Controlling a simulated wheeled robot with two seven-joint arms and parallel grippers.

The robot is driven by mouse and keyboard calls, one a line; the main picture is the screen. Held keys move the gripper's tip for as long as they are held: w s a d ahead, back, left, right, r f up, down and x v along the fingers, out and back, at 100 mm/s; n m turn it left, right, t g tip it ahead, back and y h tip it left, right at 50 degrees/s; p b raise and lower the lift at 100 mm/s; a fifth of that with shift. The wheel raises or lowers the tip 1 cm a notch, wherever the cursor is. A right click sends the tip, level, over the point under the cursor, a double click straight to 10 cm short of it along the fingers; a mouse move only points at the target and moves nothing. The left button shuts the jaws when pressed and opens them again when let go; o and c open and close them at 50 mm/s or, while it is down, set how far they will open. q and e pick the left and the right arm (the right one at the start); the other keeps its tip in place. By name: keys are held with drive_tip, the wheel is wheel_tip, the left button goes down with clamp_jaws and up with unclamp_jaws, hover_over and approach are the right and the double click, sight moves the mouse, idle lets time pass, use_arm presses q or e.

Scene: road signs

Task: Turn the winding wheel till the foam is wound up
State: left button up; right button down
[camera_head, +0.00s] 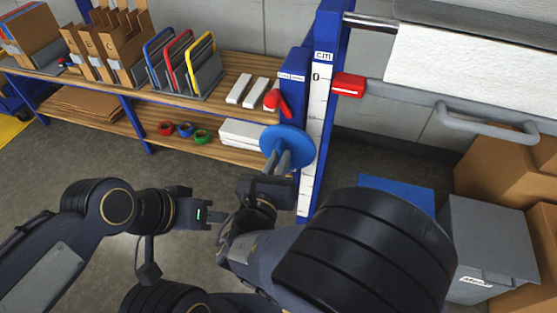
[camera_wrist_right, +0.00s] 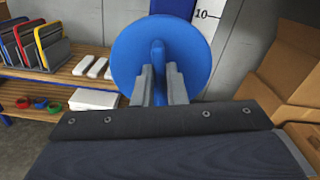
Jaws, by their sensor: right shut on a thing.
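The round blue winding wheel (camera_head: 291,138) is on the blue post, below a red lever. My right gripper (camera_head: 281,160) reaches up to it. In the right wrist view the wheel (camera_wrist_right: 190,48) faces me, and the fingers of my right gripper (camera_wrist_right: 159,80) are shut on its blue handle (camera_wrist_right: 158,58). The white foam sheet (camera_head: 480,62) hangs from a bar at the upper right; its right side is out of view. My left gripper (camera_head: 214,216) is low, left of the right wrist and away from the wheel; its finger opening cannot be made out.
A scale strip (camera_head: 318,115) runs down the blue post (camera_head: 328,40), beside the red lever (camera_head: 279,101) and a red block (camera_head: 348,85). A shelf (camera_head: 230,75) with file racks and tape rolls stands left. Cardboard boxes (camera_head: 500,160) and a grey bin (camera_head: 485,235) stand right.

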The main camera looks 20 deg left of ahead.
drive_tip(key=shift+d+m+b, duration=0.1)
drive_tip(key=shift+m+b, duration=0.8)
drive_tip(key=shift+m, duration=0.1)
drive_tip(key=c, duration=1.5)
unclamp_jaws()
drive_tip(key=shift+o, duration=0.2)
drive_tip(key=shift+s, duration=0.1)
